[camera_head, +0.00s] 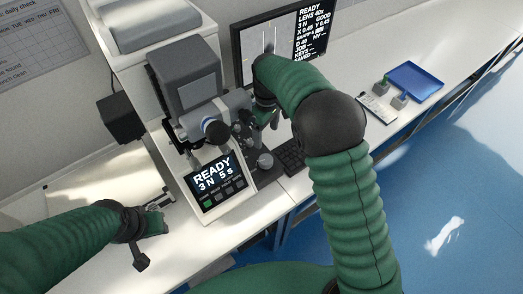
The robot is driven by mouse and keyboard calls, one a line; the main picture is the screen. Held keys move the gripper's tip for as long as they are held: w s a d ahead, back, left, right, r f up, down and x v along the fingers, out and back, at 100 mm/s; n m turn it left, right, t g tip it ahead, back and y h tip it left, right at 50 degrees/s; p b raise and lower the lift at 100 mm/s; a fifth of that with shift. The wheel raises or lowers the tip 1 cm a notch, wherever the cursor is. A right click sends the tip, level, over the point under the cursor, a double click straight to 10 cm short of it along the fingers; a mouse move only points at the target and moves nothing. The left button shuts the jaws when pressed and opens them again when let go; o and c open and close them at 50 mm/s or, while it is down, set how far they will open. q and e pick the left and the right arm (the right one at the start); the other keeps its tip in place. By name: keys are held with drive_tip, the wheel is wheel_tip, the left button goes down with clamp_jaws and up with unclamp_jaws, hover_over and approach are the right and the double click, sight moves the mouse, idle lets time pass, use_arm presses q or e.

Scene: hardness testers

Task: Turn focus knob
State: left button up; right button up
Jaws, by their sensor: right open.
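The hardness tester (185,80) stands on the white bench, its front panel (215,183) reading READY, 3 N, 5 s. A round grey knob (265,160) shows low on its right side; I cannot tell whether this is the focus knob. My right gripper (262,122) is open beside the tester's right side, close to the stage parts. Its fingers are partly hidden by my arm and the tester, and I cannot tell whether they touch anything. My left gripper (152,225) is low over the bench, left of the panel, away from the knob; its jaw opening is unclear.
A monitor (268,38) with a READY readout stands behind my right arm. Farther right are a white block holder (377,108), small sample blocks (400,101) and a blue tray (415,80). A dark box (120,118) sits left.

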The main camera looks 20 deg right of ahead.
hover_over(266, 159)
wheel_tip(266, 159, down, 4)
drive_tip(key=f, duration=0.3)
drive_tip(key=f+p, duration=0.1)
drive_tip(key=f, duration=0.4)
drive_tip(key=shift+w+a+p, duration=0.1)
drive_tip(key=shift+w+p, duration=0.2)
drive_tip(key=f, duration=0.2)
drive_tip(key=shift+s+f, duration=0.25)
drive_tip(key=shift+f, duration=0.05)
drive_tip(key=shift+s+f, duration=0.1)
drive_tip(key=shift+f, duration=0.4)
drive_tip(key=shift+a, duration=0.1)
drive_tip(key=c, duration=1.4)
use_arm(q)
drive_tip(key=shift+w+a+r, duration=0.1)
drive_tip(key=shift+w+r, duration=0.1)
drive_tip(key=shift+r, duration=0.75)
use_arm(e)
drive_tip(key=shift+o, duration=0.2)
